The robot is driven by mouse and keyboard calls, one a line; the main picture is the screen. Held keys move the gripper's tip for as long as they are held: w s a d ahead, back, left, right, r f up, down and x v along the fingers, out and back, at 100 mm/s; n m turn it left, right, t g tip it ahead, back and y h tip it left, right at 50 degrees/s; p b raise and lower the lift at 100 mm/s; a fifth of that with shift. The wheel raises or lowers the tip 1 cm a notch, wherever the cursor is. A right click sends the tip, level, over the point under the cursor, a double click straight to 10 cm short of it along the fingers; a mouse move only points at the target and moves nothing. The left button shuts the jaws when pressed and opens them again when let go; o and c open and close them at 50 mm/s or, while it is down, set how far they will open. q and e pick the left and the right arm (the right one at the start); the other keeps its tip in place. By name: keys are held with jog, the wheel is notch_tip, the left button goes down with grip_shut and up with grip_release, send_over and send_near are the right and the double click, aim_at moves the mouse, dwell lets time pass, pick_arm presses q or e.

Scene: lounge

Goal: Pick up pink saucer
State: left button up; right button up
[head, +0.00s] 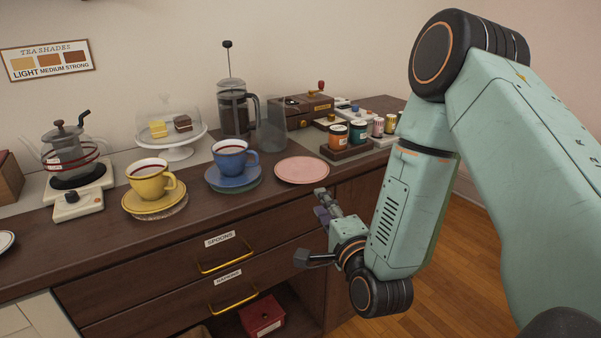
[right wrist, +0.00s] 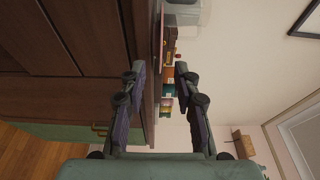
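The pink saucer (head: 302,170) lies flat and empty on the dark wooden counter (head: 240,212), near its front edge, right of the blue cup. My right gripper (head: 311,227) is in front of the counter edge, below and slightly right of the saucer, apart from it. Its two fingers are spread with nothing between them, as the right wrist view (right wrist: 160,72) also shows. My left gripper is in neither view.
A blue cup (head: 230,158) on stacked saucers stands left of the pink saucer; a yellow cup (head: 150,180) is farther left. A French press (head: 234,112) and glass pitcher (head: 272,137) stand behind. Jars on a dark wooden stand (head: 346,152) are to the right.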

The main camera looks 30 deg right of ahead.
aim_at(309, 183)
jog(key=w, duration=0.2)
jog(key=w+d, duration=0.1)
jog(key=w, duration=0.2)
jog(key=w+b, duration=0.1)
jog(key=w, duration=0.2)
jog(key=shift+d+r, duration=0.1)
jog(key=shift+d, duration=0.15)
jog(key=shift+s+d, duration=0.1)
jog(key=shift+c, duration=0.2)
grip_shut()
